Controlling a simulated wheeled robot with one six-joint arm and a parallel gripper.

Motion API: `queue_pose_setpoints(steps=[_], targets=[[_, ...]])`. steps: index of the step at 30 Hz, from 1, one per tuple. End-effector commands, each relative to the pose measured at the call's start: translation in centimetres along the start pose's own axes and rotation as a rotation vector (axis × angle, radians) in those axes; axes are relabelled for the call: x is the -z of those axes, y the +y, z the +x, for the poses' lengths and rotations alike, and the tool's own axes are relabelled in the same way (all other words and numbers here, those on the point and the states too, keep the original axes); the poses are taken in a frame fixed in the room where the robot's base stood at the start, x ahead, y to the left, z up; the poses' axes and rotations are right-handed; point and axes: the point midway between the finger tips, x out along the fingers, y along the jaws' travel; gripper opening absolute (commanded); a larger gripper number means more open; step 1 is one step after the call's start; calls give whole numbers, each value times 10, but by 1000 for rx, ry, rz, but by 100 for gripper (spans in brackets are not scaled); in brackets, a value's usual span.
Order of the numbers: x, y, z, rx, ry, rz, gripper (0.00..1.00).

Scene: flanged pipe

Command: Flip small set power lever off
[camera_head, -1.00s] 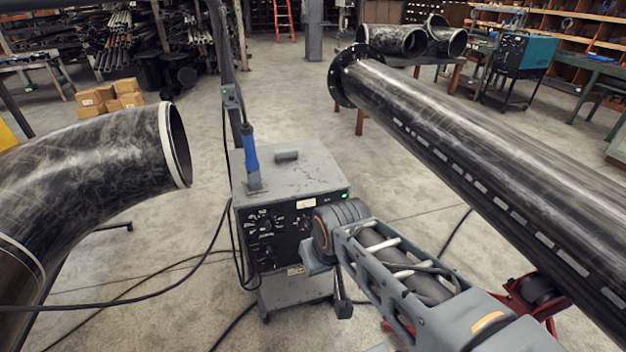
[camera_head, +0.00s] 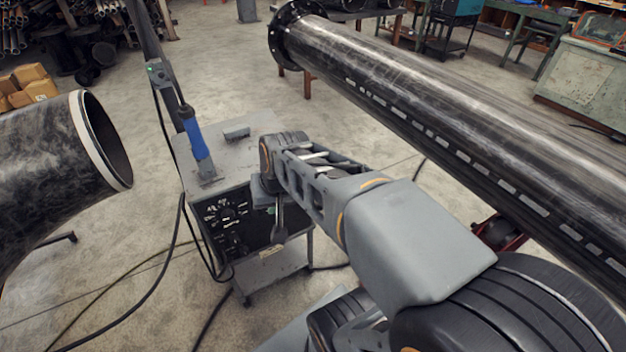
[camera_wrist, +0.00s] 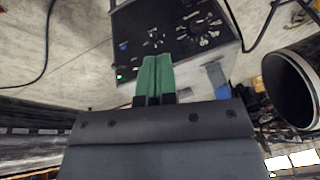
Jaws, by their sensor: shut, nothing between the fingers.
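The small set is a grey boxy machine with a black front panel (camera_head: 228,215) and a handle on its lid, in the head view. In the wrist view the black panel (camera_wrist: 165,25) shows upside down, with several dials and a lit green lamp (camera_wrist: 119,77) near its edge. I cannot make out the power lever for certain; part of the panel is hidden behind my gripper. My gripper (camera_wrist: 155,58) is shut and empty, its green fingertips together in front of the panel. I cannot tell whether they touch it. In the head view my wrist covers the panel's right side.
A blue-handled tool (camera_head: 194,135) stands on the set's lid. A dark pipe elbow (camera_head: 55,150) is at left and a long flanged pipe (camera_head: 450,120) runs along the right. Cables (camera_head: 150,285) lie on the floor.

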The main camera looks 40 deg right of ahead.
Motion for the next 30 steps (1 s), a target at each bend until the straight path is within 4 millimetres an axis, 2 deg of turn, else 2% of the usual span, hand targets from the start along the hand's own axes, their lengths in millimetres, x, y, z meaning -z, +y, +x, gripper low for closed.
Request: queue_pose_setpoints(steps=[3,7,12,15,20,30], targets=[[44,39,17,42,-12,370,0],[86,90,30,102,-3,741,0],[118,155,42,175,23,1104,0],[126,181,45,204,35,1229,0],[132,199,46,226,46,1311,0],[132,198,47,226,45,1313,0]])
